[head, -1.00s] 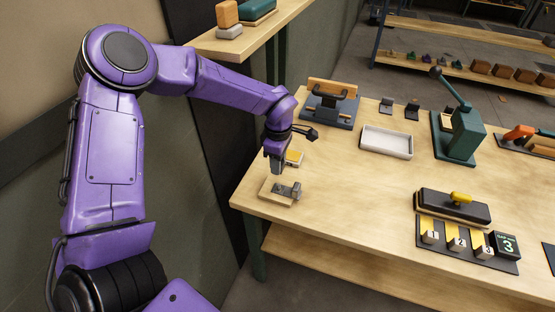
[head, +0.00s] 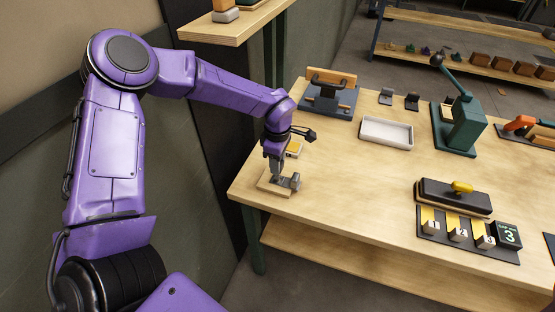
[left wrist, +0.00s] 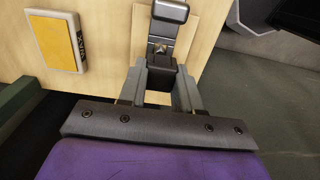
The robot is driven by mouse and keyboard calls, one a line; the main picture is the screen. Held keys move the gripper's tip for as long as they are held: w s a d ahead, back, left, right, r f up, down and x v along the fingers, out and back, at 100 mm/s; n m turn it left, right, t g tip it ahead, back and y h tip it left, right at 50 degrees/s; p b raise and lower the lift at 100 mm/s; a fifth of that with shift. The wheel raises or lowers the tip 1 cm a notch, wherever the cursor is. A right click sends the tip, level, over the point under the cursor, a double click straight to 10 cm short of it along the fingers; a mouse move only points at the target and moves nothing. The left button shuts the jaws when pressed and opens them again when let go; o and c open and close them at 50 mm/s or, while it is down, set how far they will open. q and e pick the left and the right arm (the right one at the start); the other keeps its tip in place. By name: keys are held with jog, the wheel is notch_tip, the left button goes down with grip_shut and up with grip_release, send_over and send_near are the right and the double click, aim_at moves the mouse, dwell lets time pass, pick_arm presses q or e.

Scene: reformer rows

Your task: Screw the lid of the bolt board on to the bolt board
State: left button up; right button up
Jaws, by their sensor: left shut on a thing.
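The bolt board (head: 265,187) is a small pale wooden board near the table's left front corner; in the left wrist view (left wrist: 207,12) its wood shows behind the fittings. My left gripper (head: 275,178) points down over it, with its fingers (left wrist: 161,82) shut on a dark grey block, which looks like the lid (left wrist: 160,76). A metal stud shows just beyond the block, and a grey rounded fitting (left wrist: 170,12) stands farther along the board. Fingers hide much of the lid, so I cannot tell whether it touches the board. My right gripper is out of view.
A yellow-topped block (left wrist: 57,43) lies close beside the board. A white tray (head: 387,131), a blue-grey fixture (head: 328,103) and a green lever press (head: 460,130) stand farther back. A black block with a yellow handle (head: 454,196) is right. The middle table is clear.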

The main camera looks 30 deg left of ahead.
pick_arm(q)
jog(key=shift+f+b, duration=0.95)
jog(key=shift+f, duration=1.2)
jog(key=o, duration=1.1)
